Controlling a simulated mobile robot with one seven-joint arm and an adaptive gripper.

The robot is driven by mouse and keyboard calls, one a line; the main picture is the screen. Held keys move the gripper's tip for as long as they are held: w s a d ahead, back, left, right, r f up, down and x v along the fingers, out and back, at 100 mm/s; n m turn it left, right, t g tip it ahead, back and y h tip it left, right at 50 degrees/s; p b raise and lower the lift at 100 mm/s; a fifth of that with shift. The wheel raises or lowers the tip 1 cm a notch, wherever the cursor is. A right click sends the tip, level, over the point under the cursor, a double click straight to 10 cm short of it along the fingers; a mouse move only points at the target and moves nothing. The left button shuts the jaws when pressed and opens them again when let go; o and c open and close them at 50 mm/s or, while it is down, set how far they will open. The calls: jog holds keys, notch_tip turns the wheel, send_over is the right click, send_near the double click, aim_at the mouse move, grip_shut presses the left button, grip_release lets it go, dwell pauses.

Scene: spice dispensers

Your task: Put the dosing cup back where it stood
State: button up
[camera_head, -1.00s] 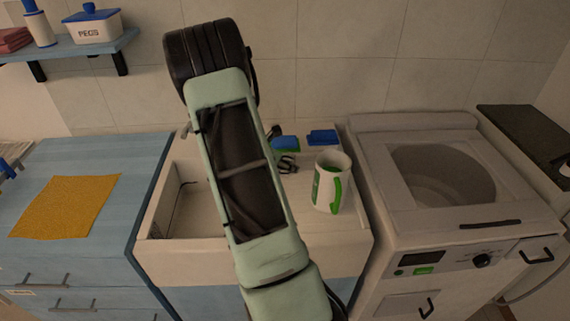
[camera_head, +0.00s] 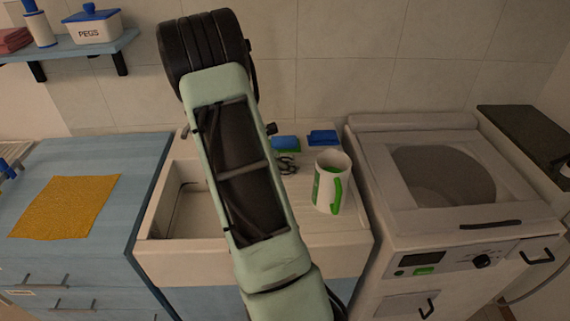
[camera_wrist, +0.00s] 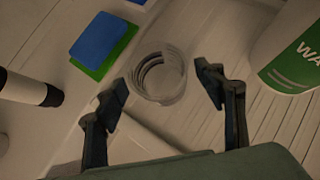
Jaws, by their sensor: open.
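The dosing cup (camera_wrist: 160,75) is a small, clear, ribbed round cup. In the wrist view it stands on the pale ribbed drainer, seen from above, just past and between my fingertips. My gripper (camera_wrist: 163,86) is open, with one dark finger on each side of the cup; I cannot tell whether either touches it. In the head view my gripper (camera_head: 287,166) shows only in part behind my arm, and I cannot make out the cup there.
A white jug with a green handle (camera_head: 330,182) stands close to the right of my gripper. A blue and green sponge (camera_head: 285,143) and a blue item (camera_head: 322,137) lie behind. The sink basin (camera_head: 185,212) is left, the washing machine (camera_head: 440,225) right.

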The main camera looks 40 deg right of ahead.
jog(key=v, duration=0.9)
jog(key=shift+a+r, duration=0.25)
